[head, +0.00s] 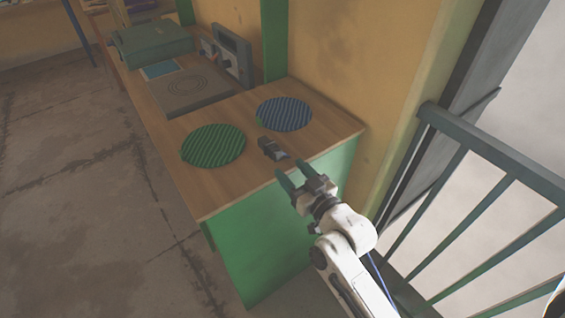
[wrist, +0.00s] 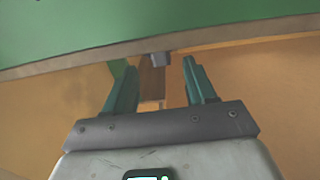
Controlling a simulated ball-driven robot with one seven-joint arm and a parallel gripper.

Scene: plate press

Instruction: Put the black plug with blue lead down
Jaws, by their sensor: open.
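A small dark grey block-like object (head: 272,148), which looks like the black plug, lies on the wooden bench top (head: 225,181) near its right-hand end. No blue lead can be made out on it. My gripper (head: 294,169) is open and empty at the bench's near edge, its teal fingers pointing at the dark object, with a small gap between. In the wrist view my gripper (wrist: 160,66) has its fingers spread. A small grey end of an object (wrist: 160,59) shows between and beyond the fingertips, at the bench edge.
A green ribbed disc (head: 212,145) and a blue ribbed disc (head: 284,114) lie either side of the dark object. Farther back are a flat plate device (head: 188,92), a grey meter box (head: 232,55) and a green case (head: 150,45). A railing (head: 480,155) stands right.

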